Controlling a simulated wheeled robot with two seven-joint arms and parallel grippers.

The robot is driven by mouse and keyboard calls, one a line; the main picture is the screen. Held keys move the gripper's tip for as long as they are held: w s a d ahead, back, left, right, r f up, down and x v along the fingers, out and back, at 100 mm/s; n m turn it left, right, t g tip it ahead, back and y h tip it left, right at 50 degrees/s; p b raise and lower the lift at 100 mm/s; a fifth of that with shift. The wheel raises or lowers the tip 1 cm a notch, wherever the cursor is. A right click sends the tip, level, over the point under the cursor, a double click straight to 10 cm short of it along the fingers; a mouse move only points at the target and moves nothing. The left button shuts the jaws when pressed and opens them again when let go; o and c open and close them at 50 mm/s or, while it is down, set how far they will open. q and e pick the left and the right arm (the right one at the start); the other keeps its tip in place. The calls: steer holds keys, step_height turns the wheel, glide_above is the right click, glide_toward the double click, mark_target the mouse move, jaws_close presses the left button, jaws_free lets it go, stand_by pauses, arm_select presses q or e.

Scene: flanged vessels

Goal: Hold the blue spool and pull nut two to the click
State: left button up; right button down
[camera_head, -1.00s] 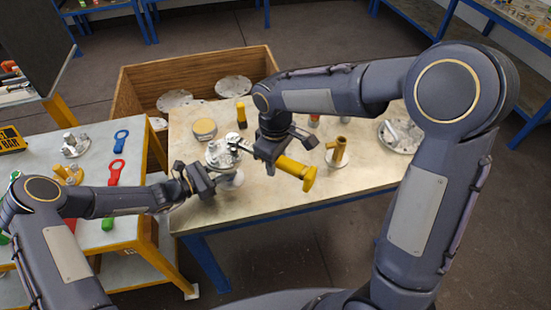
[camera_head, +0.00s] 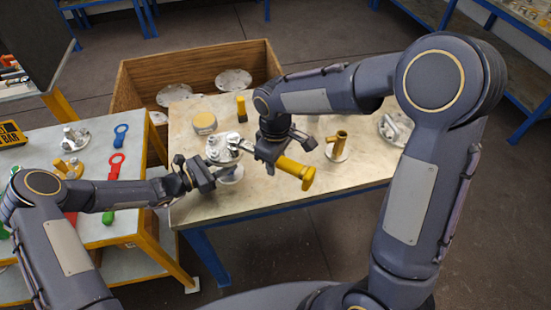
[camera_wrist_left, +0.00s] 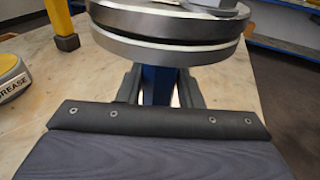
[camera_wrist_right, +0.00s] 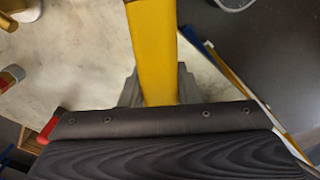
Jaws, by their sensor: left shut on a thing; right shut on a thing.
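The blue spool shows its stacked metal flanges (camera_wrist_left: 170,35) and blue neck (camera_wrist_left: 160,82) in the left wrist view. In the head view its flange top (camera_head: 220,148) stands upright on the table. My left gripper (camera_head: 210,175) is shut on the neck, below the flanges. My right gripper (camera_head: 274,152) is shut on a wrench with a yellow handle (camera_head: 297,172); the handle also shows in the right wrist view (camera_wrist_right: 153,50). The wrench's silver head (camera_head: 240,144) reaches the flange top. Which nut it sits on is too small to tell.
A grease tin (camera_head: 204,122) and a yellow post (camera_head: 241,108) stand behind the spool. A brass-coloured piece (camera_head: 338,145) and another flanged part (camera_head: 392,130) are to the right. A wooden crate (camera_head: 130,95) stands behind; a side table (camera_head: 135,190) holds tools at left.

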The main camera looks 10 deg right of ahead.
steer(key=shift+m, duration=0.8)
steer(key=shift+s+a+r, duration=0.2)
steer(key=shift+r, duration=0.65)
steer(key=shift+s+a+r, duration=0.15)
steer(key=shift+a+r, duration=0.1)
steer(key=shift+r, duration=0.6)
steer(key=shift+s+a+r, duration=0.2)
steer(key=shift+r, duration=0.65)
arm_select(q)
steer(key=o, duration=1)
steer(key=v, duration=1.2)
